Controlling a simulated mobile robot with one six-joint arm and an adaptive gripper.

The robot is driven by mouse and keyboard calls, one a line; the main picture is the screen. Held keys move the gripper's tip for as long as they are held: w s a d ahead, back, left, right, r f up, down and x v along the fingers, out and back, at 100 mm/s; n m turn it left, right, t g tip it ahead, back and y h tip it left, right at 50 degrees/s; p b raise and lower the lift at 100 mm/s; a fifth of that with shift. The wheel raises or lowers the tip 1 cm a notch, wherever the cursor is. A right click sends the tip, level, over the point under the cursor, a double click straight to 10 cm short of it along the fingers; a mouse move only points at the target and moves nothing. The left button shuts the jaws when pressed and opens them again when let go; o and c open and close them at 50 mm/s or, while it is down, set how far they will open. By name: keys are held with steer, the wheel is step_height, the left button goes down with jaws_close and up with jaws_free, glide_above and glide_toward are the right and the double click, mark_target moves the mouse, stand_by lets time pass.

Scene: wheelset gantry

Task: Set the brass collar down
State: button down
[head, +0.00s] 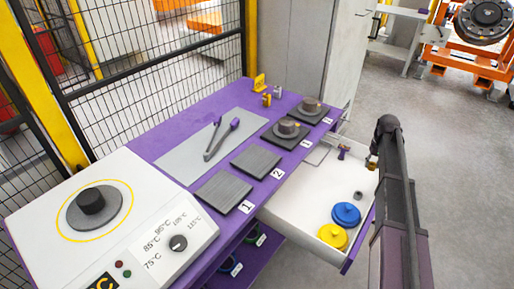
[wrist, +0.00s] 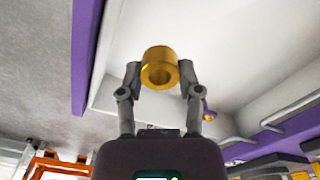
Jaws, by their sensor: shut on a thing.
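The brass collar (wrist: 161,68) is a short gold ring with a round bore. In the wrist view it sits between the two fingertips of my gripper (wrist: 160,80), which is shut on it. In the head view my gripper (head: 374,158) hangs over the right side of the open white drawer (head: 310,188), partly hidden by my arm. Only a small gold patch of the collar (head: 371,165) shows there. The wrist view shows the white drawer floor (wrist: 240,45) behind the collar, with a gap I cannot measure.
The drawer holds a blue disc (head: 346,214), a yellow disc (head: 333,236), a small grey ring (head: 358,194) and a purple-handled item (head: 343,152). The purple bench (head: 165,140) carries numbered dark plates, tongs (head: 221,139) and a white heater (head: 125,215). The drawer's middle has free room.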

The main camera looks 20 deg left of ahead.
step_height(320, 180, up, 29)
steer(key=p, duration=2.8)
steer(key=shift+p, duration=0.4)
steer(key=shift+r, duration=0.1)
